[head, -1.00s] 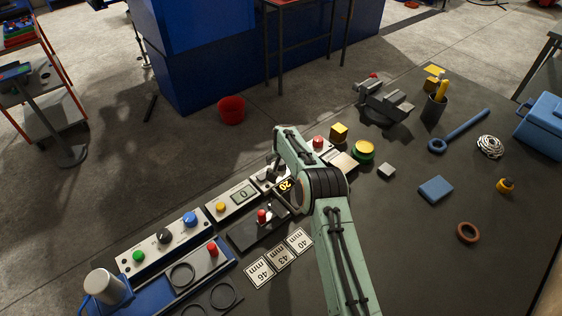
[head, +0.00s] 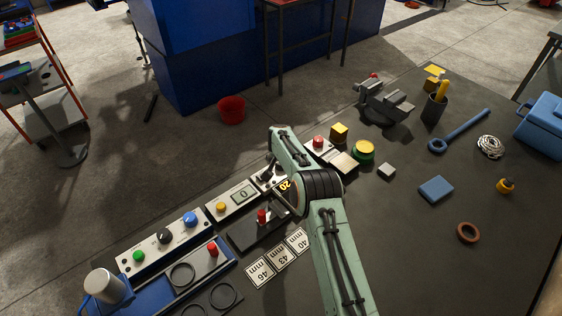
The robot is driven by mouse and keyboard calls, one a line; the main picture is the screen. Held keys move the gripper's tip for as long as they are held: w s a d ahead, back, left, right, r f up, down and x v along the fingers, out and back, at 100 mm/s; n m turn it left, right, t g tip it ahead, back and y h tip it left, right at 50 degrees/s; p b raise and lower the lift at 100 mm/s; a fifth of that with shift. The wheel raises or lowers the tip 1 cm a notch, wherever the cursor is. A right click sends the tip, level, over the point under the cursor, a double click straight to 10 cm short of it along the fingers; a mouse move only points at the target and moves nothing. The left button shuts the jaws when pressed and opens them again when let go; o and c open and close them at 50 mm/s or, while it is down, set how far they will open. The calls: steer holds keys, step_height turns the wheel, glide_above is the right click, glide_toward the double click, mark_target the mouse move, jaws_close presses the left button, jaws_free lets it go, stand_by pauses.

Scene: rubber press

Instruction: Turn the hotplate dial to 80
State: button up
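A small panel (head: 258,179) carries a dark part and a yellow "20" readout (head: 285,184). It lies mid-bench in the head view, partly covered by my arm. My gripper (head: 266,174) appears as a small dark shape over this panel, below the end of my pale green arm. Its fingers are too small and too hidden to tell open from shut, or whether they touch a dial. A black dial (head: 164,236) is in plain view on a light control box, between a green and a blue button, away from my gripper.
A box with a "0" display (head: 242,195) and a dark plate with a red knob (head: 262,216) stand close to the gripper. A red-button unit (head: 318,142) is just beyond my arm. Number cards (head: 280,258) lie in front. The right bench has loose items and free room.

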steer(key=v, duration=1.2)
